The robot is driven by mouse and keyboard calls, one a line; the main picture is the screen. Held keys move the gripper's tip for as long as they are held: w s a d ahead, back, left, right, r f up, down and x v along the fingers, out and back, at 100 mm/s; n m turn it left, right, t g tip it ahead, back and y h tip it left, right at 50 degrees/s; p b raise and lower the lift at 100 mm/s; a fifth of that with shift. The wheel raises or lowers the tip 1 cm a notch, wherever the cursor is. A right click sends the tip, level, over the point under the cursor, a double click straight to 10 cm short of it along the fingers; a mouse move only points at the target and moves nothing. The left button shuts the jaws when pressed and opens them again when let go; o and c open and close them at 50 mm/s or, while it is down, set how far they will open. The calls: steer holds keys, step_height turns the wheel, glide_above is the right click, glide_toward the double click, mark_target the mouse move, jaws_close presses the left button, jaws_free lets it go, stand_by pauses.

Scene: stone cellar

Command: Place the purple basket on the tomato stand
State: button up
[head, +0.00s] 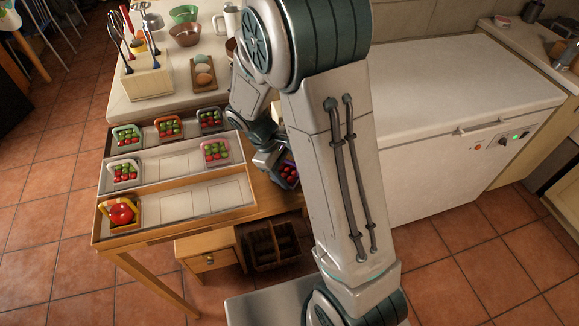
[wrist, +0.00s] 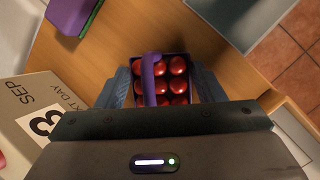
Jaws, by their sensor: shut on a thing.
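The purple basket (wrist: 148,82), with red tomatoes in it and a purple handle, sits between the two fingers of my gripper (wrist: 164,88), which is shut on it. In the head view the basket (head: 289,174) shows partly behind my arm, at the right end of the wooden table, with my gripper (head: 270,158) at its left. I cannot tell if it touches the table. The tomato stand (head: 188,205) has three steps, left of my gripper. Three baskets fill the back step. The middle step has a basket at each end, and the front step has a yellow one (head: 120,213) at left. Bare slots lie between and beside them.
In the wrist view a calendar block (wrist: 32,112) stands close at left and a purple box (wrist: 70,14) lies at upper left. Behind the stand, a counter holds a utensil block (head: 147,78), bowls and an egg tray (head: 204,85). A white chest freezer (head: 450,85) is at right.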

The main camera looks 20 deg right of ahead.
steer(key=shift+f, duration=0.15)
steer(key=o, duration=1)
